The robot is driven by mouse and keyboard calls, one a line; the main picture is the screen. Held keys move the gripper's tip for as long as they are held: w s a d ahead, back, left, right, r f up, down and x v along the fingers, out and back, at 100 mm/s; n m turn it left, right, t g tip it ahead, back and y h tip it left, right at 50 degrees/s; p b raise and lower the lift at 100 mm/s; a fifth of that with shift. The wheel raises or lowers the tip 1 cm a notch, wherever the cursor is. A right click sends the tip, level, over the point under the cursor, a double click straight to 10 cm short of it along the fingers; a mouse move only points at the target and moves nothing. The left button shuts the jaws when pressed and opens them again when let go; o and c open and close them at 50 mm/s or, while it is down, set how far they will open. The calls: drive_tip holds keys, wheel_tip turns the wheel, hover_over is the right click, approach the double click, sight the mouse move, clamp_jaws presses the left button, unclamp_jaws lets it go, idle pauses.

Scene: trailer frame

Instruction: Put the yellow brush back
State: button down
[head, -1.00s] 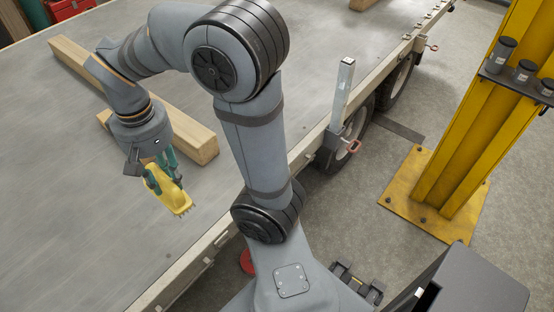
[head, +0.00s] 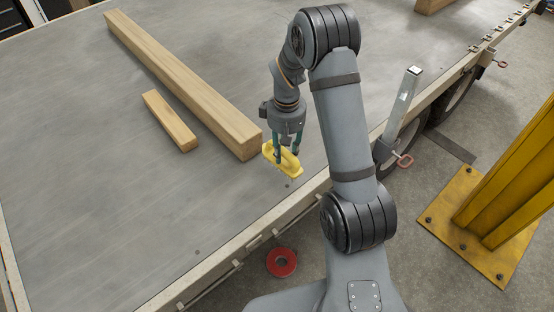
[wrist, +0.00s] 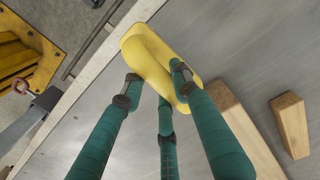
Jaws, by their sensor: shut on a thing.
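The yellow brush (head: 288,165) is held by my gripper (head: 288,154) over the trailer deck, close to its near side edge. In the wrist view the brush (wrist: 146,47) fills the upper middle, and the green fingers of my gripper (wrist: 156,78) close on it from both sides. The brush's long body lies roughly level. Its bristles cannot be made out. Whether it touches the deck or hangs just above it is hard to tell.
A long timber beam (head: 180,80) ends just left of the brush; a short wood block (head: 170,121) lies further left. A grey upright post (head: 400,108) stands at the deck edge on the right. A red disc (head: 281,262) is on the floor. The left deck area is clear.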

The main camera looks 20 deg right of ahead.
drive_tip(key=shift+w+a+f, duration=0.8)
drive_tip(key=shift+w+a, duration=0.1)
drive_tip(key=shift+a, duration=0.05)
drive_tip(key=c, duration=2.5)
unclamp_jaws()
drive_tip(key=shift+f+p, duration=0.3)
drive_tip(key=shift+f, duration=1.65)
drive_tip(key=shift+c, duration=0.2)
drive_tip(key=shift+f, duration=0.15)
drive_tip(key=o, duration=1.2)
wheel_tip(320, 180, up, 12)
drive_tip(key=shift+r, duration=0.15)
